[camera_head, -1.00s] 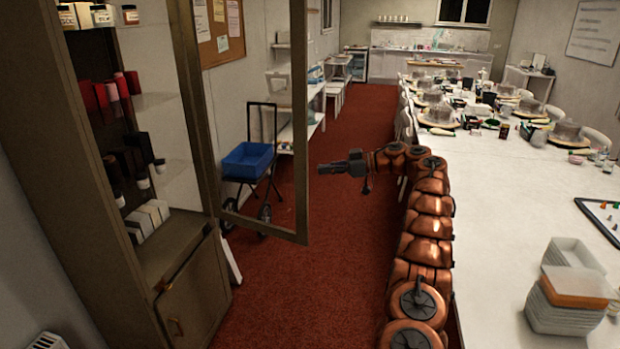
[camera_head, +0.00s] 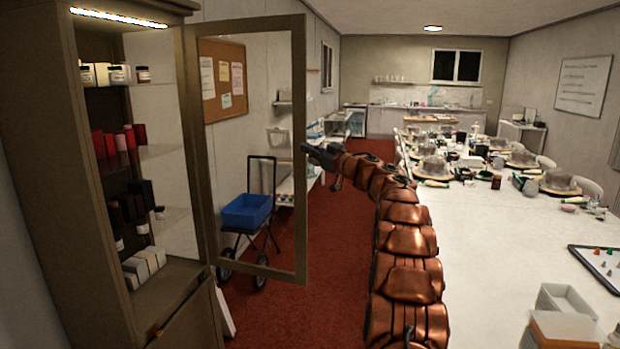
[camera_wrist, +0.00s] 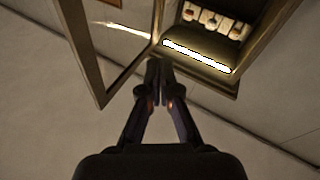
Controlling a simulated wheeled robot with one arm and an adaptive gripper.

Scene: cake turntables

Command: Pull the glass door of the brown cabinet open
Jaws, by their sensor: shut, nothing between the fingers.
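The brown cabinet (camera_head: 52,150) stands at the left of the head view, its front open. Its glass door (camera_head: 299,200) is swung well out, with the free edge towards the right. In the wrist view the door frame (camera_wrist: 84,62) is on the left and the cabinet (camera_wrist: 268,42) at the upper right. My gripper (camera_wrist: 158,68) shows there with its fingers together and empty.
Jars, red cups and boxes stand on the cabinet shelves. A cart with a blue bin (camera_head: 247,212) is behind the glass. A long white table (camera_head: 500,250) with cake stands fills the right. Red carpet (camera_head: 330,290) lies clear between the door and the table.

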